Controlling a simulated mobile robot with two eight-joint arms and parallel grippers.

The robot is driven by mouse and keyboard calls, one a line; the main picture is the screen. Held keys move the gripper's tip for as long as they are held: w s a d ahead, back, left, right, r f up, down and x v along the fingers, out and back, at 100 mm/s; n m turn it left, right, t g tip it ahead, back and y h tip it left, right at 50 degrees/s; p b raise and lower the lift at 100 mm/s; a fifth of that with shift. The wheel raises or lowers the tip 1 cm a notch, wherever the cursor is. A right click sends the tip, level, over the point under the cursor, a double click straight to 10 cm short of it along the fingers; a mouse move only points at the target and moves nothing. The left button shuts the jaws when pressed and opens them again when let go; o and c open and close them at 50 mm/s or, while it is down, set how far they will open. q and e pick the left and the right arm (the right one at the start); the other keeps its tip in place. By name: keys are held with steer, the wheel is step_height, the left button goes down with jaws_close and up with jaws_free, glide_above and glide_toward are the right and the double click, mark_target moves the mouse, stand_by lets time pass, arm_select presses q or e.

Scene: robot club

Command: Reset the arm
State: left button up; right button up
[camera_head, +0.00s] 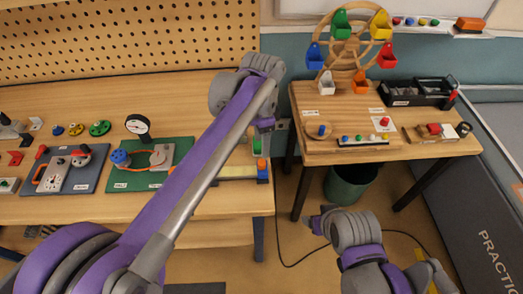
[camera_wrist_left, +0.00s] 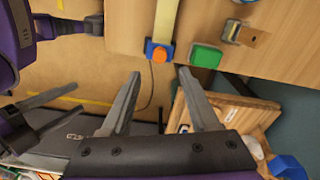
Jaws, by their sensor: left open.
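My left arm (camera_head: 205,150) reaches up across the head view from the lower left, over the workbench. In the left wrist view my left gripper (camera_wrist_left: 159,73) is open, with its two grey fingers apart and nothing between them. Beyond its fingertips lie an orange and blue part (camera_wrist_left: 158,52) and a green block (camera_wrist_left: 206,55) at the bench edge. In the head view the arm largely hides this gripper. My right arm (camera_head: 362,245) is folded low at the lower right of the head view. I cannot make out its jaws.
The workbench (camera_head: 185,95) holds a green board (camera_head: 125,180) and a grey board (camera_head: 90,182). A wooden side table (camera_head: 345,104) carries a Ferris wheel (camera_head: 347,45) and a black tray (camera_head: 415,100). A bin (camera_head: 350,188) stands underneath. A cable lies on the open floor.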

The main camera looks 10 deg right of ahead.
arm_select(q)
steer(key=shift+r, duration=0.9)
steer(key=s+a+f+n+t, duration=0.2)
steer(key=s+a+n, duration=0.5)
steer(key=a, duration=0.6)
steer(key=s+a+f+n+t, duration=0.3)
steer(key=s+a+f+n, duration=0.5)
steer(key=s, duration=0.4)
steer(key=shift+a+f, duration=0.45)
steer(key=shift+a, duration=0.4)
